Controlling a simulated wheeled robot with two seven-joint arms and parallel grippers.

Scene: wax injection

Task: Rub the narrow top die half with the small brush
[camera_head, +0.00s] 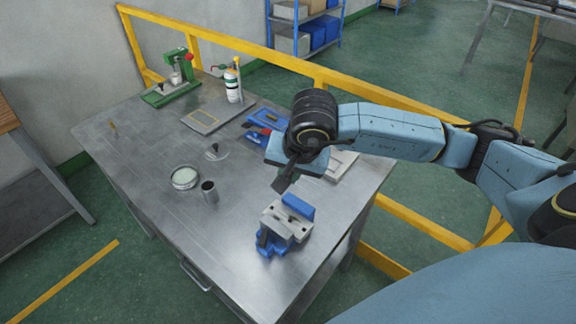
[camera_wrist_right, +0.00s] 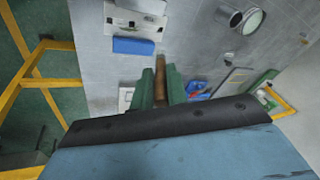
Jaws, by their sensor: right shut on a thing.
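My right gripper (camera_head: 283,182) is above the table, a little behind the vise (camera_head: 285,225), with its fingers pointing down. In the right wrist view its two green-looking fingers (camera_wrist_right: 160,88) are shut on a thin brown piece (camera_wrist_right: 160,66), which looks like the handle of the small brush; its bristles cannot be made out. The vise has light grey jaws and blue parts and also shows in the wrist view (camera_wrist_right: 142,18), apart from the gripper. I cannot tell which piece is the narrow top die half. My left gripper is out of view.
A round dish (camera_head: 185,177) and a metal cup (camera_head: 209,191) stand left of the gripper. A green press (camera_head: 175,80), a bottle (camera_head: 232,85) on a grey plate, and blue parts (camera_head: 258,125) are farther back. The table's front left is clear.

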